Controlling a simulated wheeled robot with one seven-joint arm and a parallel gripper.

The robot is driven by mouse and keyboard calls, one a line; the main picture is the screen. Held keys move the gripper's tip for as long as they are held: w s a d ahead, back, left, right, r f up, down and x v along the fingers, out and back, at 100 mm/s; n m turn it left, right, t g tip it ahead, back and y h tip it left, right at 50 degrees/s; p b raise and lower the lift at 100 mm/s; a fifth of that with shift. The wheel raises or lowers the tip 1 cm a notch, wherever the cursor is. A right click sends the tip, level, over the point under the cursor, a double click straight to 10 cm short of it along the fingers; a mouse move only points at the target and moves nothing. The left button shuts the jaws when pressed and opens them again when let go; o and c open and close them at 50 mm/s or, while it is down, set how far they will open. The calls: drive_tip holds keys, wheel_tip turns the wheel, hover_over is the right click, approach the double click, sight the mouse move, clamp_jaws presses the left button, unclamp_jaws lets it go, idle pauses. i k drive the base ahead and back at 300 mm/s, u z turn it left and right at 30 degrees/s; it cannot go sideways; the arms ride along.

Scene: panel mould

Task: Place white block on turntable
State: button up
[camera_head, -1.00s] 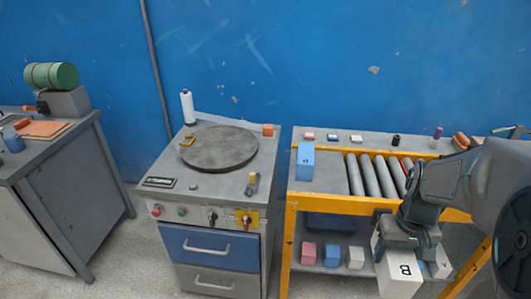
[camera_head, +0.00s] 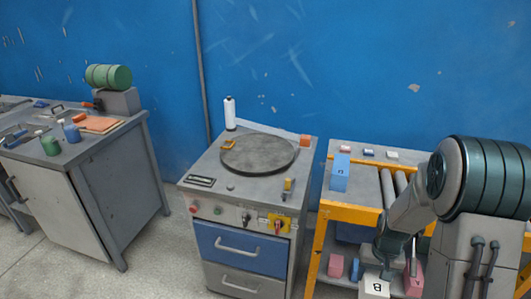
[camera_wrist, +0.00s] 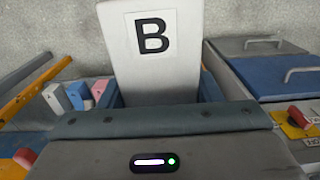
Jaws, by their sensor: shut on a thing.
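The white block (camera_wrist: 153,75) with a black letter B fills the middle of the wrist view. My gripper (camera_wrist: 158,100) is shut on it. In the head view the white block (camera_head: 375,284) shows low, in front of the orange-framed roller stand, with my gripper (camera_head: 388,262) above it, partly hidden by my arm. The turntable (camera_head: 258,154) is a dark round disc on top of the grey cabinet, left of my gripper. It is bare apart from a small orange item (camera_head: 228,144) at its back left edge.
The cabinet (camera_head: 240,245) has drawers and front knobs. A blue block (camera_head: 340,172) sits on the roller stand (camera_head: 348,213). Floor between bench and cabinet is clear.

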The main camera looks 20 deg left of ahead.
sight(261, 150)
drive_tip(key=k, duration=0.5)
drive_tip(key=u, duration=2.15)
drive_tip(key=i, duration=1.75)
drive_tip(key=z, duration=1.6)
